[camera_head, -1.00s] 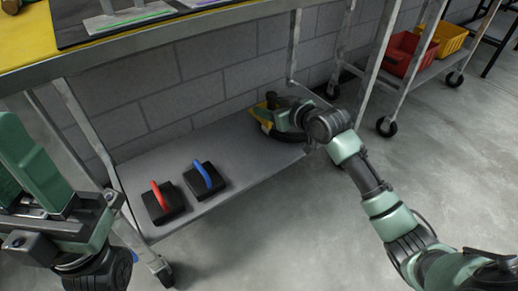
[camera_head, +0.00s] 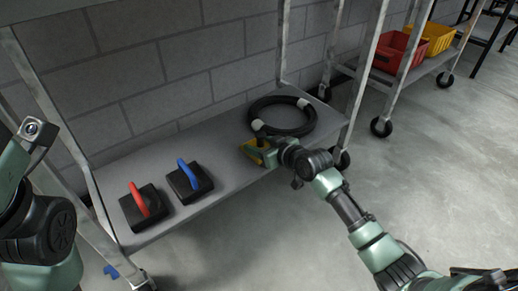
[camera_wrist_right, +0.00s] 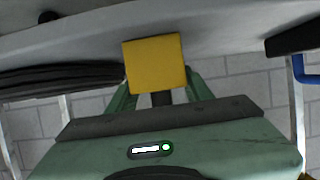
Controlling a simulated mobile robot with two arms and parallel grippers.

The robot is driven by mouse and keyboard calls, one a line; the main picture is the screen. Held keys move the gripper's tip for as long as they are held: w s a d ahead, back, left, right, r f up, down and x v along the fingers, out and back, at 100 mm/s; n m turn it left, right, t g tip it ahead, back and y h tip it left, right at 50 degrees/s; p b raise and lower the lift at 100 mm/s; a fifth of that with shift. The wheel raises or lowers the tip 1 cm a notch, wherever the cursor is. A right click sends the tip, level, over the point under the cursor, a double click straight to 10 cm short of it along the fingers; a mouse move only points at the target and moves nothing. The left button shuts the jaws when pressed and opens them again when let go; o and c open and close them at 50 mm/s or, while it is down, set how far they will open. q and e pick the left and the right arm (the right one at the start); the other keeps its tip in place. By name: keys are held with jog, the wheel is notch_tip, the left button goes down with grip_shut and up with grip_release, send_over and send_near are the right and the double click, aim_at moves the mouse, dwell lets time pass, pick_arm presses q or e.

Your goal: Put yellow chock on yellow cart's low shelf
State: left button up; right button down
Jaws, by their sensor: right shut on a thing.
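The yellow chock (camera_head: 251,151) is in my right gripper (camera_head: 262,151) at the low shelf (camera_head: 226,137) of the near cart, towards its front edge. In the wrist view, the yellow chock (camera_wrist_right: 156,64) sits between the green fingers, and the right gripper (camera_wrist_right: 158,88) is shut on it. I cannot tell whether the chock touches the shelf. Part of my left arm shows at the left edge; its fingertips are out of the frame.
A black hose coil (camera_head: 283,116) lies behind my right gripper on the shelf. Black blocks with a red handle (camera_head: 138,199) and a blue handle (camera_head: 188,174) stand to the left. Another cart at the right holds red (camera_head: 394,53) and yellow (camera_head: 428,38) bins. Shelf between blocks and gripper is clear.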

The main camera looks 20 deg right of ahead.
jog(key=shift+r, duration=0.2)
jog(key=c, duration=0.6)
grip_release()
jog(key=shift+f, duration=0.2)
jog(key=shift+r, duration=0.1)
